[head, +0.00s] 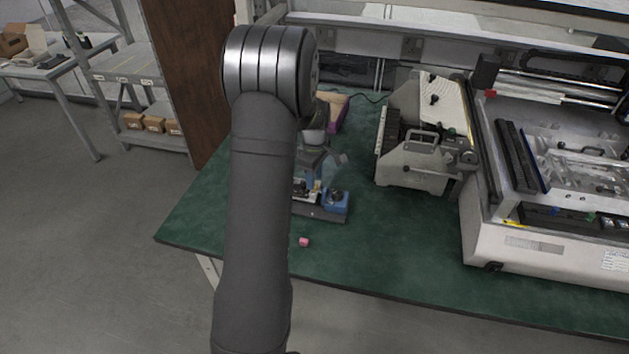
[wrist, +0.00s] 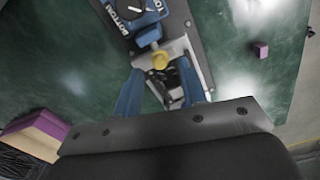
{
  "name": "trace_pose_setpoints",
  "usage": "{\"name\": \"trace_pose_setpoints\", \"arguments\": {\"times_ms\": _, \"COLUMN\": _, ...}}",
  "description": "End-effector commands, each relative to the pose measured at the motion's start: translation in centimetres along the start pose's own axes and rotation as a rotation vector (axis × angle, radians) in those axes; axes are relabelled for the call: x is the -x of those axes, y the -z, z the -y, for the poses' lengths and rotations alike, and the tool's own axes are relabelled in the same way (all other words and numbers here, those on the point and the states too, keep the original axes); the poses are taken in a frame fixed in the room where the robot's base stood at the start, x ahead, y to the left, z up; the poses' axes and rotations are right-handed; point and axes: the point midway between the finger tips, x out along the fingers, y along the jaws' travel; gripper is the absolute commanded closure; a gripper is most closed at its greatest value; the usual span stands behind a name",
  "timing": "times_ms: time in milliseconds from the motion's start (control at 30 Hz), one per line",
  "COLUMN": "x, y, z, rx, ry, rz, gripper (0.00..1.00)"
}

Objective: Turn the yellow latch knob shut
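The yellow latch knob (wrist: 160,60) shows in the wrist view, on a small dark-based fixture (wrist: 186,30) with blue parts and white lettering. My gripper (wrist: 160,72) is open. Its two bluish fingers reach toward the knob from either side, with a gap between them, and nothing is seen held. I cannot tell whether either finger touches the knob. In the head view the fixture (head: 322,211) stands on the green table, partly hidden by my arm and gripper. The knob is not clear there.
A small pink block (head: 304,242) lies in front of the fixture. A purple and tan object (head: 335,110) stands behind it. A grey machine (head: 418,160) and a larger white machine (head: 530,240) stand to the right. Green tabletop (head: 385,245) is clear between.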

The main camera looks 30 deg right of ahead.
Motion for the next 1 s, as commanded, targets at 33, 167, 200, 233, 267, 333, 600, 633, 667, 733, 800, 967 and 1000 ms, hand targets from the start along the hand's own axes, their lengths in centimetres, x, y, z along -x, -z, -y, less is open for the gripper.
{"name": "trace_pose_setpoints", "arguments": {"times_ms": 33, "x": -0.7, "y": 0.0, "z": 0.0, "rx": 0.000, "ry": 0.002, "rz": 0.001, "gripper": 0.62}}
{"name": "trace_pose_setpoints", "arguments": {"times_ms": 167, "x": -1.8, "y": 0.0, "z": 0.0, "rx": 0.000, "ry": 0.001, "rz": 0.001, "gripper": 0.62}}
{"name": "trace_pose_setpoints", "arguments": {"times_ms": 200, "x": -2.0, "y": 0.0, "z": 0.0, "rx": 0.000, "ry": 0.001, "rz": 0.000, "gripper": 0.62}}
{"name": "trace_pose_setpoints", "arguments": {"times_ms": 233, "x": -2.0, "y": 0.0, "z": 0.0, "rx": 0.000, "ry": 0.000, "rz": 0.000, "gripper": 0.62}}
{"name": "trace_pose_setpoints", "arguments": {"times_ms": 267, "x": -2.1, "y": 0.0, "z": 0.0, "rx": 0.000, "ry": 0.000, "rz": 0.000, "gripper": 0.62}}
{"name": "trace_pose_setpoints", "arguments": {"times_ms": 333, "x": -2.2, "y": 0.0, "z": 0.0, "rx": 0.000, "ry": -0.001, "rz": 0.000, "gripper": 0.62}}
{"name": "trace_pose_setpoints", "arguments": {"times_ms": 600, "x": -2.1, "y": 0.0, "z": 0.0, "rx": 0.000, "ry": -0.001, "rz": 0.000, "gripper": 0.80}}
{"name": "trace_pose_setpoints", "arguments": {"times_ms": 633, "x": -2.1, "y": 0.0, "z": 0.0, "rx": 0.000, "ry": -0.001, "rz": 0.000, "gripper": 0.86}}
{"name": "trace_pose_setpoints", "arguments": {"times_ms": 667, "x": -2.1, "y": 0.0, "z": 0.0, "rx": 0.000, "ry": -0.001, "rz": 0.000, "gripper": 0.92}}
{"name": "trace_pose_setpoints", "arguments": {"times_ms": 733, "x": -2.1, "y": 0.0, "z": 0.0, "rx": 0.000, "ry": -0.001, "rz": 0.000, "gripper": 1.00}}
{"name": "trace_pose_setpoints", "arguments": {"times_ms": 800, "x": -2.1, "y": 0.0, "z": 0.0, "rx": 0.000, "ry": -0.001, "rz": 0.000, "gripper": 1.00}}
{"name": "trace_pose_setpoints", "arguments": {"times_ms": 967, "x": -2.1, "y": 0.0, "z": 0.0, "rx": -0.011, "ry": -0.001, "rz": 0.000, "gripper": 1.00}}
{"name": "trace_pose_setpoints", "arguments": {"times_ms": 1000, "x": -2.1, "y": 0.0, "z": 0.0, "rx": -0.018, "ry": -0.001, "rz": 0.000, "gripper": 1.00}}
